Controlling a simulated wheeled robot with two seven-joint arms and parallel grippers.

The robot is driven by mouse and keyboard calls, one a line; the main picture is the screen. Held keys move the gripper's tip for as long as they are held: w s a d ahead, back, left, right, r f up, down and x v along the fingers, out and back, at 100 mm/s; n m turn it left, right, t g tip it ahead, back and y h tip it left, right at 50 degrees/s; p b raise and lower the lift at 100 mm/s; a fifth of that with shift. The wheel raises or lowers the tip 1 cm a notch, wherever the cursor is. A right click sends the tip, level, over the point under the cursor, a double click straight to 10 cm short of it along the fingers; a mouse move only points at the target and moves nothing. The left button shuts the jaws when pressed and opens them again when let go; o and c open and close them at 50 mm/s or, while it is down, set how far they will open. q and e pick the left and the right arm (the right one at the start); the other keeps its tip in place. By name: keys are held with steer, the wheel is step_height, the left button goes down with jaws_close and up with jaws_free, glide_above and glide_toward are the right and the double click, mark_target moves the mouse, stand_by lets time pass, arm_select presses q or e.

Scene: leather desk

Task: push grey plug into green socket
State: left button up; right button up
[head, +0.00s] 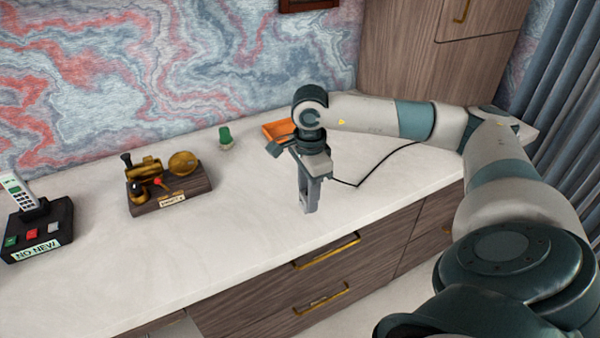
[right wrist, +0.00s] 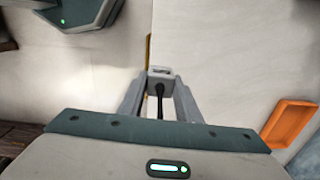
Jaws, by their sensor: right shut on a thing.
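My right gripper (head: 308,208) points down over the front of the desk top. Its fingers (right wrist: 158,85) are shut on the grey plug (right wrist: 160,72), which sits between the tips in the right wrist view. A black cable runs back from the plug between the fingers. No other clear socket shows. My left gripper is not in view.
An orange tray (head: 277,130) lies behind the gripper; it also shows in the right wrist view (right wrist: 289,124). The black cable (head: 375,166) trails right on the desk. A brass device on a wooden base (head: 172,195) and a black phone box (head: 38,232) stand left. The desk's front middle is clear.

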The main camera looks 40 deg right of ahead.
steer(key=shift+a, duration=0.1)
stand_by(0.5)
steer(key=s+a+f+n, duration=0.3)
steer(key=a+f+n, duration=0.3)
steer(key=a+n, duration=0.4)
steer(key=s+a+f+n, duration=0.3)
steer(key=a+f+n, duration=0.2)
steer(key=a+n, duration=0.5)
steer(key=shift+s+a+f+n, duration=0.35)
steer(key=shift+a+f+n, duration=0.05)
steer(key=shift+n, duration=0.3)
